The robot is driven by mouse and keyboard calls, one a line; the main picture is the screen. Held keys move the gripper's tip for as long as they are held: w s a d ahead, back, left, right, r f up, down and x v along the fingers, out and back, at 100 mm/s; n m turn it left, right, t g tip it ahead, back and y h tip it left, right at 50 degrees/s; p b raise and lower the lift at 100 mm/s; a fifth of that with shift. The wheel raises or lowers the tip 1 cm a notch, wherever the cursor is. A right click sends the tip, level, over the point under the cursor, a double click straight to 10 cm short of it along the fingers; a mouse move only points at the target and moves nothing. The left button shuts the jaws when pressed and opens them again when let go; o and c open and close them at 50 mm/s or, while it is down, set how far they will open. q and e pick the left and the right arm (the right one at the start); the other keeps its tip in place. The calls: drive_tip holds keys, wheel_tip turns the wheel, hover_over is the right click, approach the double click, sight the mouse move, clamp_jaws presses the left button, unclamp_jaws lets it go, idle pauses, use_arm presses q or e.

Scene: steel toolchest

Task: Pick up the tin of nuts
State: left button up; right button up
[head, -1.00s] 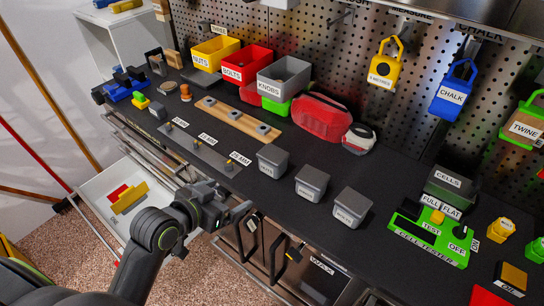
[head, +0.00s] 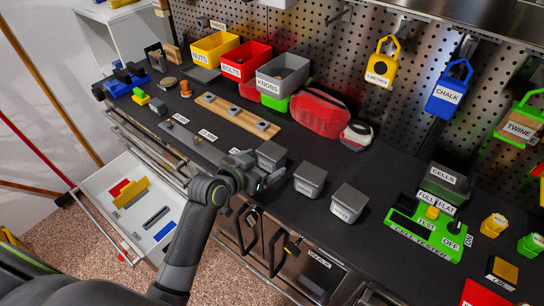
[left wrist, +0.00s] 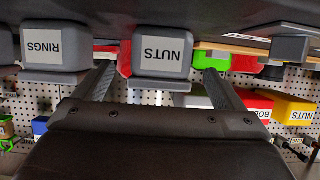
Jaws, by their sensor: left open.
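The tin of nuts (head: 272,154) is a small dark grey lidded box on the black worktop, leftmost of a row of three. In the head view my left gripper (head: 264,181) is at its front and hides its label. In the left wrist view, which is upside down, the tin (left wrist: 162,70) shows its white NUTS label between the two spread fingers of my left gripper (left wrist: 159,72). The fingers are open, and no grip on the tin shows. My right gripper is not in view.
Close right of it stands the RINGS tin (head: 310,179), then a third tin (head: 349,203). A wooden strip (head: 238,117) lies behind left, a red pouch (head: 319,112) behind. A yellow bin (head: 215,50) is also labelled NUTS. An open drawer (head: 98,198) juts out below left.

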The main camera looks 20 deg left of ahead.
sight(266, 162)
use_arm(q)
drive_tip(key=shift+p+x, duration=0.8)
drive_tip(key=shift+x, duration=1.5)
drive_tip(key=shift+w+f, duration=0.3)
drive_tip(key=shift+w, duration=0.05)
drive_tip(key=shift+c, duration=0.3)
drive_tip(key=shift+r, duration=0.1)
drive_tip(key=c, duration=1.2)
